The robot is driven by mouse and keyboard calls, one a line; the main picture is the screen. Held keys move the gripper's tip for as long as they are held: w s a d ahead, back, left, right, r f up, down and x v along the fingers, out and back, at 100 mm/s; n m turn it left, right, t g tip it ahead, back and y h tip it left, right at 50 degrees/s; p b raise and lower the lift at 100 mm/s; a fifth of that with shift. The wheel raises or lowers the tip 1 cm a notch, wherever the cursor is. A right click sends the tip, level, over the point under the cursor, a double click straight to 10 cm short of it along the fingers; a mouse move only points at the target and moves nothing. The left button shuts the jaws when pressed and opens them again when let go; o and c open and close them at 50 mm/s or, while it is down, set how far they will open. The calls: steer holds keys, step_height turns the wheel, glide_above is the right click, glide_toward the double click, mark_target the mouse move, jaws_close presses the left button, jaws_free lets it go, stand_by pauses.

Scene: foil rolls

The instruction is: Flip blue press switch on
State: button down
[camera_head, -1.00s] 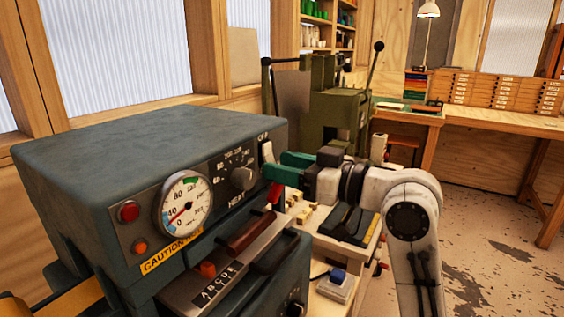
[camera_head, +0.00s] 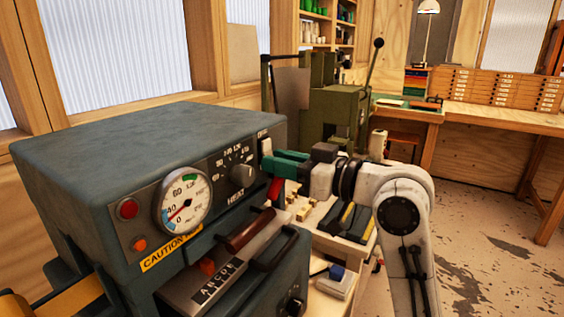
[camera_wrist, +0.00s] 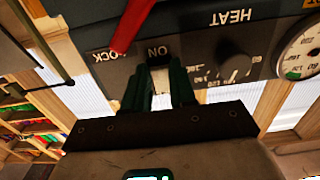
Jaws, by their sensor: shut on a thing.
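The blue-grey press (camera_head: 130,140) fills the left of the head view. Its front panel has a pale switch lever (camera_head: 266,145) at the right end, just under the OFF label. My gripper (camera_head: 275,164) has its green fingertips at this lever, coming from the right. In the wrist view, upside down, the green fingers (camera_wrist: 159,78) are shut on the switch below the ON label, with a pale strip between them. The fingers hide part of the lever, and its exact tilt is hard to tell.
The panel also holds a heat knob (camera_head: 242,173), a gauge (camera_head: 185,204) and a red button (camera_head: 128,209). A red LOCK handle (camera_wrist: 134,24) is close beside my fingers. A green machine (camera_head: 338,115) stands behind. Open floor (camera_head: 480,225) lies to the right.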

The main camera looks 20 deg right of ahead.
steer(key=t+b, duration=0.1)
steer(key=b, duration=0.2)
steer(key=shift+w+f+y, duration=0.1)
steer(key=shift+f+y, duration=0.2)
steer(key=shift+f, duration=0.1)
steer(key=shift+r, duration=0.2)
steer(key=c, duration=0.9)
jaws_free()
